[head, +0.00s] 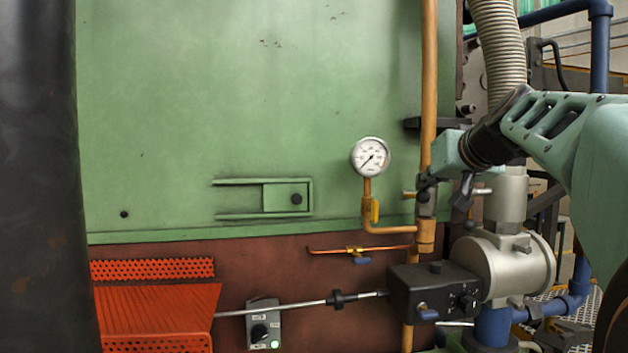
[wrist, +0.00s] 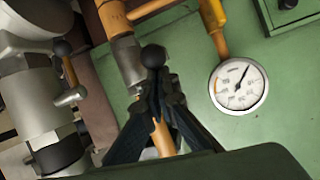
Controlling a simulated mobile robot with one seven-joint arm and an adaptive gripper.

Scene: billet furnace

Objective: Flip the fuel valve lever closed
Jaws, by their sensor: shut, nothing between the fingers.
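The grey valve body (head: 427,203) sits on the orange vertical pipe, right of the gauge. It also shows in the wrist view (wrist: 128,62). A round black knob (wrist: 153,57), which looks like the lever's end, shows just beyond my fingertips; its shaft is hidden behind the fingers, so I cannot tell the lever's angle. My gripper (wrist: 156,88) is shut and empty, with its tips at or very near the knob; I cannot tell whether they touch. In the head view my gripper (head: 428,179) is at the valve, where dark fingers and knob blend together.
A white gauge (head: 371,156) stands on a pipe with a yellow handle (head: 375,211). A black box (head: 432,291) and silver housing (head: 505,265) lie below. The green furnace wall (head: 250,110) is behind.

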